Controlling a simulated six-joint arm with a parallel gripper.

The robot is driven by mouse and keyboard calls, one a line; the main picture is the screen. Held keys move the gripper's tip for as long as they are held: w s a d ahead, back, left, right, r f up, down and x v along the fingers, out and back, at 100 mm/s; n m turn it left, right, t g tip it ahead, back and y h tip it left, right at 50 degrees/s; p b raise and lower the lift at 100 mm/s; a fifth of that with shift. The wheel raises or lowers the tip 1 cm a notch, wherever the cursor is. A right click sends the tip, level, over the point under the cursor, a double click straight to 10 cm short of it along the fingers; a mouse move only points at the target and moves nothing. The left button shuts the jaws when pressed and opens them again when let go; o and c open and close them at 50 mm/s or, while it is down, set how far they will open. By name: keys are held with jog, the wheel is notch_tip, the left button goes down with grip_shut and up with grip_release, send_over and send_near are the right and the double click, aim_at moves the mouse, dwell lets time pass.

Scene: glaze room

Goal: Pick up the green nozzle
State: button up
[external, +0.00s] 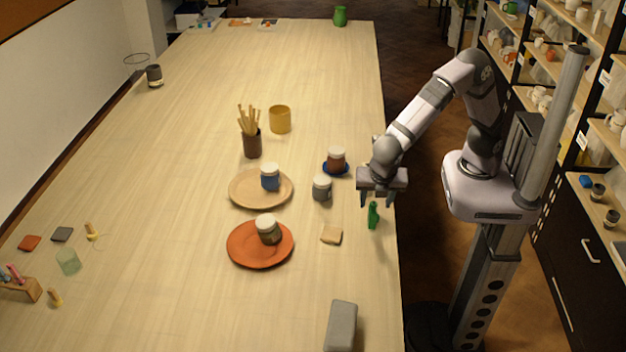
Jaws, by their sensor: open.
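The green nozzle (373,215) is a small green piece on the table near its right edge. My gripper (377,200) is open with its fingers pointing down. In this view the fingertips are just above the nozzle, one to each side of its top. I cannot tell from this single view how high above it they are. Nothing shows between the fingers apart from the top of the nozzle near them.
A grey lidded jar (322,188), a brown jar (336,160) on a blue saucer and a beige sponge-like block (331,235) are left of the nozzle. An orange plate (242,250) and a tan plate (240,193) hold jars. A grey block (341,326) lies at the front.

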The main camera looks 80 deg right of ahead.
aim_at(375, 210)
jog(key=shift+p+x, duration=1.4)
jog(key=shift+x, duration=2.3)
jog(key=shift+s+a, duration=0.15)
jog(key=c, duration=1.1)
